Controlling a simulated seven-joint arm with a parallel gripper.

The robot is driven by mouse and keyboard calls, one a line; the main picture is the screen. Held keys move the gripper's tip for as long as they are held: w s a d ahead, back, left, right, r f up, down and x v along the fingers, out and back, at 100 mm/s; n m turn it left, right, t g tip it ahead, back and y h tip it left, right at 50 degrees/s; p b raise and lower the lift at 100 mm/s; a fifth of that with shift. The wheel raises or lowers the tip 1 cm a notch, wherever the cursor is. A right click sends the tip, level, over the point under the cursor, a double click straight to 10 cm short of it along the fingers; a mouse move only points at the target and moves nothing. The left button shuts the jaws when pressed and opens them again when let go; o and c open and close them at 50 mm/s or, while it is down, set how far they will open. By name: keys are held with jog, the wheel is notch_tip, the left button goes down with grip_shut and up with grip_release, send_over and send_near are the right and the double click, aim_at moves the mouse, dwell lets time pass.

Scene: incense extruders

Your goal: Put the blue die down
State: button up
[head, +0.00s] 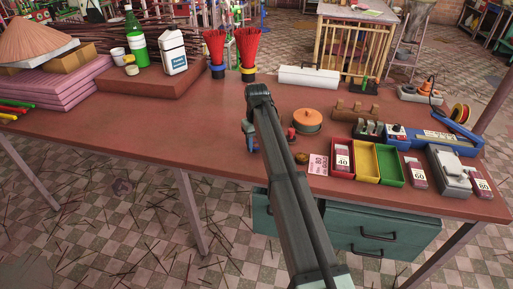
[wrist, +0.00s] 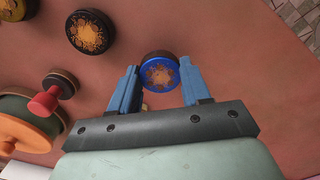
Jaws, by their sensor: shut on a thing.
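The blue die (wrist: 160,72) is a short round disc with an orange pattern on its face. In the wrist view it sits between the tips of my gripper's two blue fingers (wrist: 160,85), and my gripper is shut on it. In the head view my gripper (head: 250,136) is over the front middle of the red-brown table (head: 180,135), left of the orange round lid. The arm partly hides the fingers there. I cannot tell whether the die touches the table.
A dark die (wrist: 90,32) with an orange pattern lies left of the blue one in the wrist view. An orange-lidded round thing (head: 307,121) and a red-knobbed piece (head: 291,134) stand to the right. Colored trays (head: 366,163) line the front right. Table left of my gripper is clear.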

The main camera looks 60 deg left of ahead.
aim_at(256, 145)
notch_tip(256, 145, up, 8)
jog(key=shift+r, duration=0.1)
jog(key=shift+m, duration=0.3)
jog(key=s+d+f+m, duration=0.2)
jog(key=d, duration=0.6)
jog(key=w+d+f+m, duration=0.2)
jog(key=w+d, duration=0.5)
jog(key=d, duration=0.5)
jog(key=w+d+f+m, duration=0.1)
jog(key=w+d+m, duration=0.1)
jog(key=w+d, duration=0.8)
jog(key=w+d+f+m, duration=0.2)
jog(key=w+d, duration=0.3)
jog(key=d, duration=0.8)
jog(key=w+d+f+m, duration=0.1)
jog(key=w+d+m, duration=0.25)
jog(key=d, duration=1.05)
jog(key=w+d+m, duration=0.2)
jog(key=w+d, duration=0.2)
jog(key=d, duration=1)
jog(key=w+d+f+m, duration=0.1)
jog(key=w+d+m, duration=0.2)
jog(key=d, duration=1)
jog(key=s+f, duration=0.7)
jog(key=f, duration=0.1)
jog(key=shift+d+f, duration=0.2)
